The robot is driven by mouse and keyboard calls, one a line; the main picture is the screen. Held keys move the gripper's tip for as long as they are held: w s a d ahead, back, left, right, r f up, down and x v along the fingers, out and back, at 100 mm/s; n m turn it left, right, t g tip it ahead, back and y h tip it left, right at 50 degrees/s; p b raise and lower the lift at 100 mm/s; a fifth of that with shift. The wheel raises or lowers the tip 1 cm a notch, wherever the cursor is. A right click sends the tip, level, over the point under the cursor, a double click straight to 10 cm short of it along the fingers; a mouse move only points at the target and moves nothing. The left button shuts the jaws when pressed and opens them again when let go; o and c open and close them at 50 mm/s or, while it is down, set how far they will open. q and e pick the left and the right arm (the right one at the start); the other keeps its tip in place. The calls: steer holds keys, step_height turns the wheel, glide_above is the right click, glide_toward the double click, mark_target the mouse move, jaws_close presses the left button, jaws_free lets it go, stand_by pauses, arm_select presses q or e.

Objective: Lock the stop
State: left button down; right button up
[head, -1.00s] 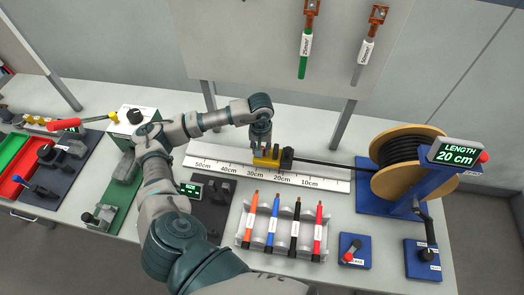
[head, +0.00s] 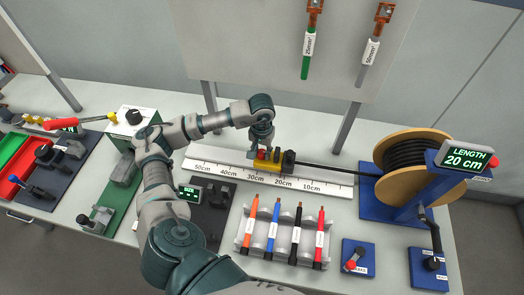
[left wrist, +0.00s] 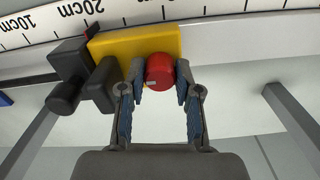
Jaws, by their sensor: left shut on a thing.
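The stop is a yellow block (head: 274,165) on the white measuring rail, near the 20 cm mark. It has a red knob (head: 262,155) on its side. In the left wrist view the yellow block (left wrist: 112,46) lies just beyond the fingers, with the red knob (left wrist: 160,72) facing me. My left gripper (head: 261,148) reaches down at the stop from behind. Its fingertips (left wrist: 160,84) close on the red knob from both sides. A black part (head: 288,160) sits beside the yellow block at the cable's end. My right gripper is in neither view.
A black cable (head: 330,170) runs from the wooden reel (head: 386,148) to the stop. The display (head: 466,157) reads 20 cm. A pen-like tool rack (head: 270,247) stands in front of the rail (head: 226,166).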

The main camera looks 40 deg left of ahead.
arm_select(q)
steer(key=c, duration=1)
jaws_free()
steer(key=shift+a+r, duration=0.1)
steer(key=shift+o, duration=1)
